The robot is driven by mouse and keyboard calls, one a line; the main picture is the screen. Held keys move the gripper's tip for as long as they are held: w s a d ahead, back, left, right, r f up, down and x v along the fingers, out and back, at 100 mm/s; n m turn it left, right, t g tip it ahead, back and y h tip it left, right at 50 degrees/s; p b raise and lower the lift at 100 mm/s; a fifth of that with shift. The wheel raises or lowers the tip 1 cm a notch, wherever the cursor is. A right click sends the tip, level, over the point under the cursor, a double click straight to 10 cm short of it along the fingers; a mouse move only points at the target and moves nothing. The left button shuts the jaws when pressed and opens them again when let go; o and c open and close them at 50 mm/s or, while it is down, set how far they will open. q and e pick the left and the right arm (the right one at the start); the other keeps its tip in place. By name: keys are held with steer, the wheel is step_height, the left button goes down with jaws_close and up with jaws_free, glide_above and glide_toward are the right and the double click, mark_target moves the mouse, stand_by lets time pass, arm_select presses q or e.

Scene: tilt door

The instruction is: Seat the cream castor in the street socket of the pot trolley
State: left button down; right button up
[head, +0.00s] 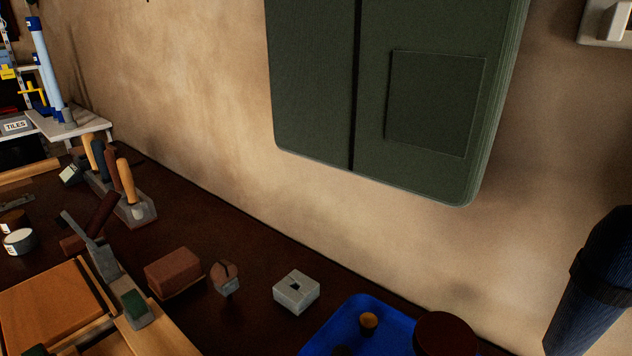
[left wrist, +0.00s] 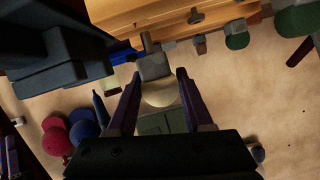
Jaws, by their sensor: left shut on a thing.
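My left gripper (left wrist: 160,78) is in the left wrist view, its two dark purple fingers closed on the sides of the cream castor (left wrist: 161,93). The castor shows as a pale round wheel with a grey block-like part (left wrist: 152,66) beyond it. A pale wooden body (left wrist: 175,18), possibly the pot trolley, spans the top of this view, with small grey blocks on it. A green wheel-like round thing (left wrist: 237,41) is by its right part. I cannot tell which part is the street socket, nor whether the castor touches the wood. My right gripper is in neither view.
In the head view a dark bench holds wooden-handled tools (head: 124,176), a brown block (head: 173,271), a grey slotted block (head: 296,291) and a blue tray (head: 330,330). A green cabinet (head: 310,90) hangs on the wall. Red (left wrist: 56,140) and blue round things lie left in the wrist view.

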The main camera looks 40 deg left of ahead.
arm_select(q)
steer(key=shift+f+b, duration=1.2)
steer(key=shift+f, duration=0.45)
steer(key=shift+c, duration=1.1)
jaws_free()
steer(key=p+v, duration=0.1)
steer(key=v, duration=0.9)
steer(key=shift+p, duration=0.4)
